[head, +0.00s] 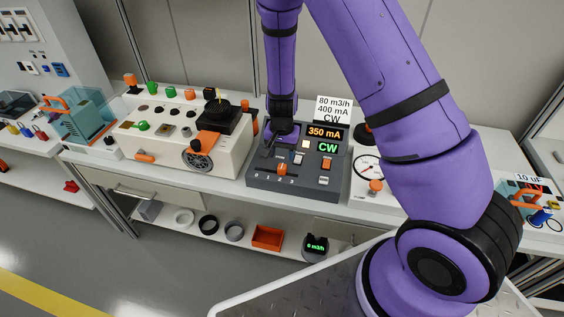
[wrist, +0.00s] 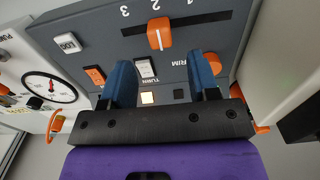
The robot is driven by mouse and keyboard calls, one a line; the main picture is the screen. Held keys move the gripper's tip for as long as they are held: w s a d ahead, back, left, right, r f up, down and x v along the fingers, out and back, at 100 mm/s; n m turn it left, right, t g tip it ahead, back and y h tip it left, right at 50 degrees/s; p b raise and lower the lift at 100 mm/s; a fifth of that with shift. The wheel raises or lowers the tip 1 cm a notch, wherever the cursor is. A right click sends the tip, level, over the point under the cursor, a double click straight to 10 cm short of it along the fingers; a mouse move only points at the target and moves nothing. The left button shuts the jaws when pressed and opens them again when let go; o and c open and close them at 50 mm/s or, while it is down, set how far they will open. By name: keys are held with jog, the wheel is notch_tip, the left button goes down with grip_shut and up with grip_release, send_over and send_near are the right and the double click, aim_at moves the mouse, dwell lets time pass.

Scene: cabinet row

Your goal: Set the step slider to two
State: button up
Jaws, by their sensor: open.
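The step slider has an orange knob (head: 283,169) on the front of a dark grey control box (head: 262,181). The scale beside its slot reads 0, 1, 2, 3. In the wrist view the slider knob (wrist: 159,35) sits level with the 2, with the scale upside down. My gripper (head: 272,142) is over the left part of the box, behind the knob. In the wrist view my gripper (wrist: 162,75) is open, its blue fingers apart and short of the knob. Nothing is held between them. A white rocker switch (wrist: 146,68) shows between the fingers.
The box's displays read 350 mA (head: 323,133) and CW (head: 327,148). A card (head: 333,108) behind reads 80 m3/h, 400 mA, CW. A cream box (head: 220,160) stands close on the left, a dial gauge (head: 368,168) on the right. An orange rocker (head: 326,164) is on the box.

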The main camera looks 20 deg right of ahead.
jog(key=shift+r, duration=2.05)
jog(key=shift+r, duration=0.1)
notch_tip(320, 180, up, 11)
jog(key=n+t+y, duration=0.1)
send_over(282, 166)
jog(key=s, duration=0.2)
jog(key=s+d+r+n+t+y, duration=0.15)
jog(key=s+r, duration=0.45)
jog(key=r, duration=0.6)
jog(key=s+d+r+n+t+h, duration=0.1)
jog(key=s+d+r+n, duration=0.1)
jog(key=s+r, duration=0.4)
jog(key=s+d+r+n+t+h, duration=0.1)
jog(key=s+r, duration=0.6)
jog(key=s, duration=0.7)
jog(key=shift+s+d+r+n+t, duration=0.2)
jog(key=shift+d+n+t, duration=0.15)
jog(key=shift+n, duration=0.5)
